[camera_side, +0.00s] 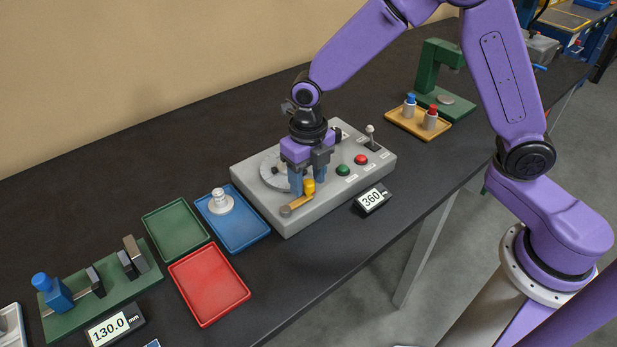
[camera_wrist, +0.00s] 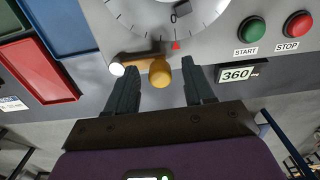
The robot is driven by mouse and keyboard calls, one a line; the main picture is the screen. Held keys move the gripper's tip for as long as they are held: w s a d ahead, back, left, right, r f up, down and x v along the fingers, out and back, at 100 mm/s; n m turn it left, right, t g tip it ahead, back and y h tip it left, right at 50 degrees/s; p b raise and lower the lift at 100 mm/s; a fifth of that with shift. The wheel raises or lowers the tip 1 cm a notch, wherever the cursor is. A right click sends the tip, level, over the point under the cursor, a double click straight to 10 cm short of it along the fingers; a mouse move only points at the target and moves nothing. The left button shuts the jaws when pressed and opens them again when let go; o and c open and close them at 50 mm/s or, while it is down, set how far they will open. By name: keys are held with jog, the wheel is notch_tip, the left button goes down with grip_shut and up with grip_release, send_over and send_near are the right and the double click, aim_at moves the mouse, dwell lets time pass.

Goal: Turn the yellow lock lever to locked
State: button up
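The yellow lock lever (camera_side: 298,203) is on the front edge of the grey machine box (camera_side: 345,196). Its bar runs from a round pivot (camera_wrist: 117,69) to an upright yellow knob (camera_wrist: 160,73), pointing right in the wrist view. My gripper (camera_side: 308,186) points down over the lever, with its fingers at the knob. In the wrist view my gripper (camera_wrist: 160,70) is open, one finger on each side of the knob, with visible gaps on both sides. A round dial plate (camera_wrist: 165,12) with a red mark lies just behind the lever, partly hidden by my gripper in the side view.
Green (camera_side: 343,170) and red (camera_side: 361,159) buttons and a toggle lever (camera_side: 370,135) stand on the box's right part. A display (camera_side: 372,199) reading 360 stands before it. Blue (camera_side: 244,232), green (camera_side: 173,226) and red (camera_side: 209,284) trays lie to the left.

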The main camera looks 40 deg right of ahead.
jog(key=shift+s, duration=0.1)
notch_tip(320, 180, up, 17)
jog(key=shift+r, duration=0.2)
dwell(0.6)
jog(key=s+d+f+m, duration=0.2)
jog(key=s+d+m, duration=0.2)
jog(key=s+m, duration=0.4)
jog(key=s+d+f+m, duration=0.3)
jog(key=s+d+m, duration=0.2)
jog(key=s+m, duration=0.2)
jog(key=s+d+f+m, duration=0.2)
jog(key=s+d+m, duration=0.2)
jog(key=s+m, duration=0.4)
jog(key=shift+s+d+f+m, duration=0.25)
jog(key=shift+s+f+m, duration=0.1)
jog(key=shift+s, duration=0.75)
